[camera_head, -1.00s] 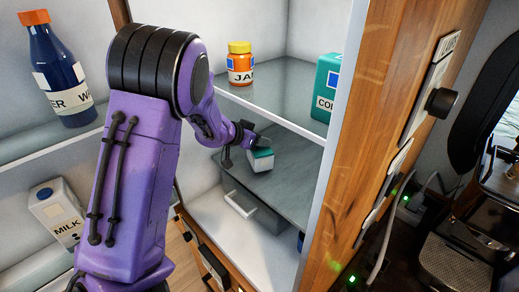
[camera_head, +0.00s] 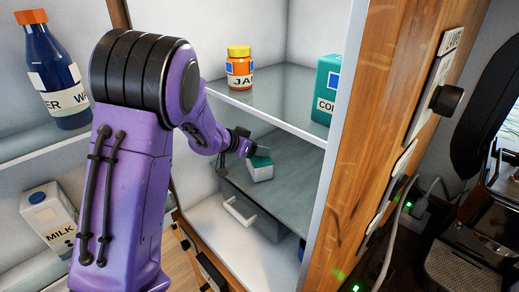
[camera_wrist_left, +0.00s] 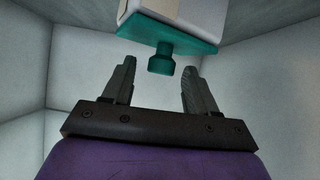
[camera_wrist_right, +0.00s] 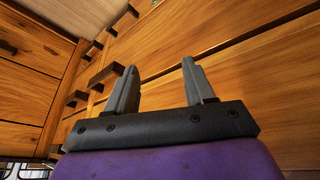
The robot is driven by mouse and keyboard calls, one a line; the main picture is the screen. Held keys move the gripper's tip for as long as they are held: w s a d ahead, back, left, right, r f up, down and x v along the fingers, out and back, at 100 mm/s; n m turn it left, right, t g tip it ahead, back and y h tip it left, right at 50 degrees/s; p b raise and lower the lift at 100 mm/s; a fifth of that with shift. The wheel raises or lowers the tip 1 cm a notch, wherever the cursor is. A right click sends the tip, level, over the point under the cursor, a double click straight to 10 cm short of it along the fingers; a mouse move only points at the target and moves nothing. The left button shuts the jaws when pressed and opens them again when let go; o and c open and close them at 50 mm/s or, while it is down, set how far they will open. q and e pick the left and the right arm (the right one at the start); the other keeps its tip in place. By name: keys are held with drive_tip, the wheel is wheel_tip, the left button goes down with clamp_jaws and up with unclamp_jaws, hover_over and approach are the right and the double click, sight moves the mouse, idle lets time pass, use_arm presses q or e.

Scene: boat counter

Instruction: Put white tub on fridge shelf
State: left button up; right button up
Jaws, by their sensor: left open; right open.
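A small white tub with a teal lid (camera_head: 261,169) stands on the middle shelf (camera_head: 290,195) of the open fridge. In the left wrist view the tub (camera_wrist_left: 190,12) shows at the top with its teal lid and knob (camera_wrist_left: 161,58) toward my fingers. My left gripper (camera_head: 248,150) is inside the fridge beside the tub. In the left wrist view its fingers (camera_wrist_left: 158,80) are open, apart from the tub, with the knob in front of the gap. My right gripper (camera_wrist_right: 160,85) is open and empty in front of wooden drawers.
The upper shelf holds an orange jar (camera_head: 239,70) and a teal carton (camera_head: 326,88). The fridge door holds a dark blue bottle (camera_head: 54,75) and a milk carton (camera_head: 50,215). A drawer with a white handle (camera_head: 240,211) is below the shelf. A wooden wall (camera_head: 365,130) borders the right.

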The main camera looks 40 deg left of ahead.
use_arm(q)
drive_tip(key=d+v, duration=0.1)
drive_tip(key=v, duration=0.9)
drive_tip(key=shift+s+a, duration=0.15)
drive_tip(key=shift+a, duration=0.3)
drive_tip(key=shift+r, duration=0.1)
